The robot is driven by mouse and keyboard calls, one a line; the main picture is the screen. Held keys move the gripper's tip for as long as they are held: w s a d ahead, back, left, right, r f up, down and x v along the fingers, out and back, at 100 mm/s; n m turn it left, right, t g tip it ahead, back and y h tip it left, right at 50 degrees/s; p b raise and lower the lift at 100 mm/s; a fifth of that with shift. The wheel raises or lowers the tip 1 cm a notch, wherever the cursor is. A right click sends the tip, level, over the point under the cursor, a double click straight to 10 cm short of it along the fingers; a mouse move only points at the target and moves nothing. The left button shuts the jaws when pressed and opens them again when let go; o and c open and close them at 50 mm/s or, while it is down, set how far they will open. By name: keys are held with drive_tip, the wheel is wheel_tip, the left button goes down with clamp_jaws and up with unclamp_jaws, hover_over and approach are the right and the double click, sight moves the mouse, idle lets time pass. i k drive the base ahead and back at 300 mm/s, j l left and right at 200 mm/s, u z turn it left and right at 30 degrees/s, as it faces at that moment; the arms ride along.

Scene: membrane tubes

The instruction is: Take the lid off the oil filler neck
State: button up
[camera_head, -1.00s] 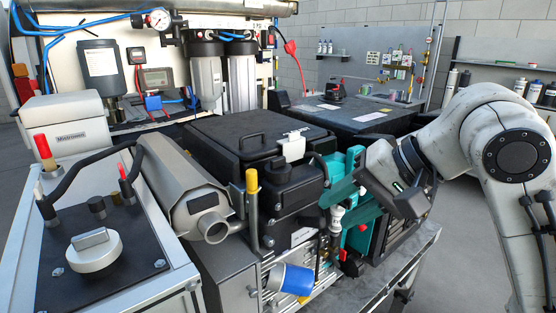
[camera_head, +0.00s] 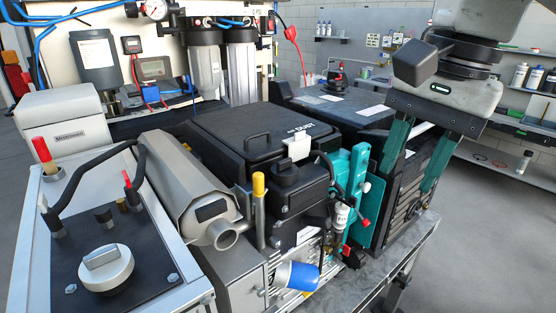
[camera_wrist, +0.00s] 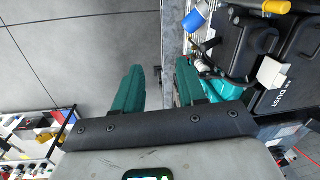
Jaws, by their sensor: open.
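A yellow cap (camera_head: 258,185) tops an upright dark tube (camera_head: 260,222) at the front of the black engine unit; this looks like the oil filler neck with its lid, but I cannot be sure. The yellow cap also shows at the top right of the wrist view (camera_wrist: 275,6). My gripper (camera_head: 407,181) is open and empty, its teal fingers pointing down, to the right of the engine and well apart from the cap. In the wrist view, my gripper (camera_wrist: 158,68) shows a clear gap between its fingers, with floor and the frame edge beyond.
A grey silencer (camera_head: 185,190) stands left of the tube, and a blue-and-white cylinder (camera_head: 297,275) sticks out below it. Teal parts (camera_head: 353,195) with red knobs stand between the cap and my gripper. The floor (camera_head: 490,240) at right is clear.

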sight(284, 169)
drive_tip(key=i+j, duration=0.7)
drive_tip(key=j, duration=0.1)
